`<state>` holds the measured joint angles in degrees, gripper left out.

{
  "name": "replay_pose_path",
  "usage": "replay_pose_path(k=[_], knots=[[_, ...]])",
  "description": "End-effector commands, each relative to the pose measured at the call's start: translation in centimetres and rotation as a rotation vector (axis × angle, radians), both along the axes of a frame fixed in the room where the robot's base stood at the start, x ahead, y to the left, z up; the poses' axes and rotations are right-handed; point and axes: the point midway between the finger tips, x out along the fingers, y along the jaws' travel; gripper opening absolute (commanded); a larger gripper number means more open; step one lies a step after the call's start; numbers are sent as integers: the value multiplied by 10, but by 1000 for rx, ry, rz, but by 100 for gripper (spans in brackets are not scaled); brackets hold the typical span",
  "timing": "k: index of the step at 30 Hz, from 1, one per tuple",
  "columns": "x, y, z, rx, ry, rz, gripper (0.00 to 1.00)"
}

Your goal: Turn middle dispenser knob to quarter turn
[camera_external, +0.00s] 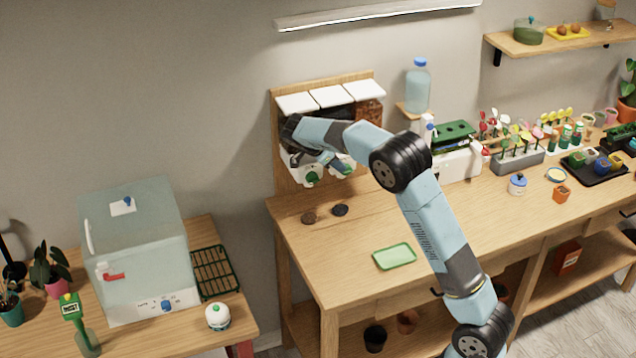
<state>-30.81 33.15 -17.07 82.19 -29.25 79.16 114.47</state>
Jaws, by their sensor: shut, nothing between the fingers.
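The dispenser (380,88) is mounted on a wooden back board against the wall, with three white lids in a row. Dark contents show below the lids, brown at the right. My arm reaches across its front. My gripper (337,163) is at the lower front of the dispenser, shut and empty, among the knobs. A white knob with a green mark (312,178) shows below and left of it. Another pale knob shows at its right, partly covered. My arm and gripper hide much of the middle; I cannot tell the middle knob's angle or whether my gripper touches it.
Two dark round patches (340,210) lie on the bench below the dispenser. A green tray (395,256) lies nearer the front. A water bottle (418,88) stands right of the dispenser. A glass-sided cabinet (135,250) stands on the left table. The bench front left is mostly clear.

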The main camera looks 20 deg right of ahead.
Motion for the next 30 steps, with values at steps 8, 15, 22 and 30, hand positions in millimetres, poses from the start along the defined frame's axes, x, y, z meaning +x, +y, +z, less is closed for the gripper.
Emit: replay_pose_path(k=[8, 15, 22, 30], knots=[[0, 3, -3, -83, 0, 0, 0], [0, 3, -3, -96, -1, -1, 0], [0, 3, -3, -95, -1, -1, 0], [0, -1, -3, -95, 0, -1, 0]])
